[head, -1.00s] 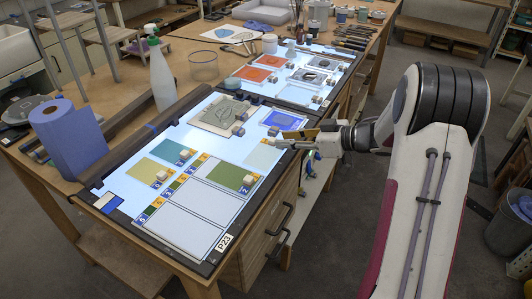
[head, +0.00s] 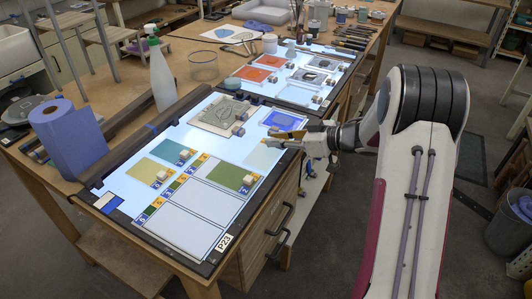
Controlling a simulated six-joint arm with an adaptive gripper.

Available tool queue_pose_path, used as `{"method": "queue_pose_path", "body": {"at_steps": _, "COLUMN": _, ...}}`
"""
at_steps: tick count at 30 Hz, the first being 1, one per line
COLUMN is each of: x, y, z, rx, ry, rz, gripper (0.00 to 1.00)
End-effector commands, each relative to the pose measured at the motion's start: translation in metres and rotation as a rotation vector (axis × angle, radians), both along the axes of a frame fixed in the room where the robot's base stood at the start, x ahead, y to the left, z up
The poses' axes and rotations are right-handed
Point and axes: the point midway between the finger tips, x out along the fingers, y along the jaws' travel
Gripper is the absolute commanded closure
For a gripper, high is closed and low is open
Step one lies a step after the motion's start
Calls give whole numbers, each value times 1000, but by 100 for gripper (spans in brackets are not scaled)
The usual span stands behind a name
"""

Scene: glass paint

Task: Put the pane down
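My gripper (head: 272,136) is low over the right side of the near lit panel (head: 190,222). A pale grey-blue pane (head: 262,157) shows just below and in front of its fingertips. I cannot tell whether the fingers touch it or hold a block on it. A yellow pane (head: 148,170), a teal pane (head: 172,150) and an olive-green pane (head: 229,174) lie flat on the panel, each with a small pale block. A blue pane (head: 284,119) lies just behind my gripper.
White outlined cells (head: 178,232) at the panel's front are empty. Numbered tags sit beside the panes. A dark rail (head: 130,145), blue paper roll (head: 68,140) and spray bottle (head: 162,80) stand on the left.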

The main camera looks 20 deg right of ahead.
Motion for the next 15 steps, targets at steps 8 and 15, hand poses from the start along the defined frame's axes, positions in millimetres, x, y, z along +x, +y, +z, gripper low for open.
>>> {"method": "queue_pose_path", "body": {"at_steps": 8, "x": 0, "y": 0, "z": 0, "rx": 1, "ry": -1, "rz": 0, "gripper": 100}}
{"method": "queue_pose_path", "body": {"at_steps": 15, "x": 0, "y": 0, "z": 6, "rx": -1, "ry": -2, "rz": 0, "gripper": 100}}
